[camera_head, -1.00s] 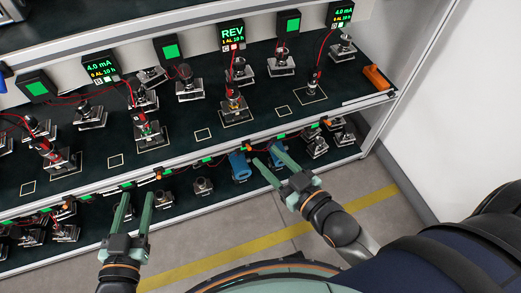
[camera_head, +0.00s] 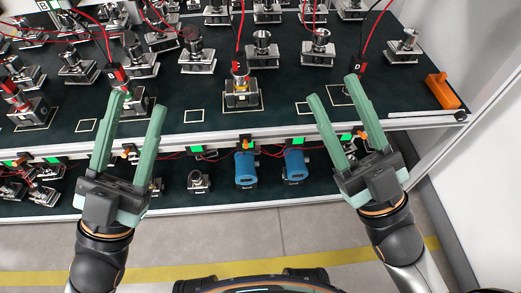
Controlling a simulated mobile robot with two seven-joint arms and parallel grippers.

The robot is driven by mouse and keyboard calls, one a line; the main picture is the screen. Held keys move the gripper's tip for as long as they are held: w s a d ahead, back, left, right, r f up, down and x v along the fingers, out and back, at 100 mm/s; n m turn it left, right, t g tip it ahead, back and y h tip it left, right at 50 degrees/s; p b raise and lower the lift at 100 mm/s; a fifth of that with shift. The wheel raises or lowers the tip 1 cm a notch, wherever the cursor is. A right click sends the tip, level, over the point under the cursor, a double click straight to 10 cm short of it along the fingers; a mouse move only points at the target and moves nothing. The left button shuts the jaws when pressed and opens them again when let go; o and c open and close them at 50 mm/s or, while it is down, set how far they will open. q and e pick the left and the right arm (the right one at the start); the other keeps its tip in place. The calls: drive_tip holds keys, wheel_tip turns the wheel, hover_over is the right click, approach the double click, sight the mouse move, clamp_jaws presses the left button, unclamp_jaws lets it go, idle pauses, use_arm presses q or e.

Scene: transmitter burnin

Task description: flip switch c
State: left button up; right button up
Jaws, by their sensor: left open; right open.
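Small orange switches sit along the shelf's front edge. One orange switch (camera_head: 247,143) is at the middle, below a station with a red-wired plug. A right orange switch (camera_head: 362,135) shows between the fingers of my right gripper (camera_head: 332,89). A left orange switch (camera_head: 127,151) shows between the fingers of my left gripper (camera_head: 141,101). I cannot read which switch is marked C. Both grippers are open and empty, with fingers pointing at the shelf. I cannot tell whether they touch it. The fingers hide parts of the shelf edge.
The dark shelf (camera_head: 170,122) carries several metal transmitters in holders, red wires and marked squares. An orange block (camera_head: 441,91) lies at its right end. Two blue transmitters (camera_head: 246,168) stand on the lower shelf. The floor in front is clear.

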use_arm(q)
drive_tip(key=shift+s+d+r+m+h, duration=0.1)
drive_tip(key=shift+s+d+m+h, duration=0.2)
drive_tip(key=shift+h, duration=0.3)
use_arm(e)
drive_tip(key=shift+s+d+r+n+y, duration=0.15)
drive_tip(key=shift+s+d+n+y, duration=0.1)
drive_tip(key=shift+n+y, duration=0.2)
use_arm(q)
drive_tip(key=shift+c, duration=0.2)
